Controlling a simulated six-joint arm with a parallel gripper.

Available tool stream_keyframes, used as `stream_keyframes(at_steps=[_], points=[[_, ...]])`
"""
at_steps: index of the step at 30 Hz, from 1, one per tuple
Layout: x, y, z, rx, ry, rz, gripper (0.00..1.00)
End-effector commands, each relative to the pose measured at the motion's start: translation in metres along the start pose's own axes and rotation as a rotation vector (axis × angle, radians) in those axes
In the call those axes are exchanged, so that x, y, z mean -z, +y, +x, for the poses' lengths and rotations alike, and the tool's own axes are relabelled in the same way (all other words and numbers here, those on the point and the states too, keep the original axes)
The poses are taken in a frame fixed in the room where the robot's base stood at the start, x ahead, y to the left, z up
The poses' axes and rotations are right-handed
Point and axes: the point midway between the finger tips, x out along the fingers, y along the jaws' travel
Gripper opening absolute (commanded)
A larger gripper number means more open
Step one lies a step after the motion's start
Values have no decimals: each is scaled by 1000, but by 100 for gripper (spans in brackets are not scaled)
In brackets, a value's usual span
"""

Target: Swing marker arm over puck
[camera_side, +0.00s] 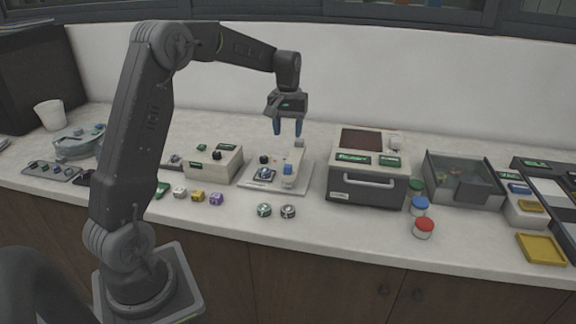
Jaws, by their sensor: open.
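The marking station is a pale base plate (306,185) on the bench in the middle of the view. On its left part sits a small dark-and-silver round piece, apparently the puck (264,174). A blue-topped white part, apparently the marker on its arm (288,171), stands to the right of the puck and not over it. A pale post (299,149) rises behind it; how the arm joins it is too small to tell. My gripper (287,129) points down with blue fingertips apart, open and empty, above the back of the station.
A beige control box (213,163) stands left of the station. A grey press-like box with a front handle (368,181) stands close on the right. Two small round pieces (276,211) lie in front. Red-, blue- and green-lidded jars (423,228) stand farther right.

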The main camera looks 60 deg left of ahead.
Motion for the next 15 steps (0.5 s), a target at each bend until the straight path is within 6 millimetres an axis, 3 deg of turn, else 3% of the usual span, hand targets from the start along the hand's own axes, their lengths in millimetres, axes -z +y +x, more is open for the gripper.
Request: stream_keyframes(at_steps=[9, 15], points=[[-1, 0, 67, 1, -4, 2, 49], [-1, 0, 100, 1, -3, 2, 49]])
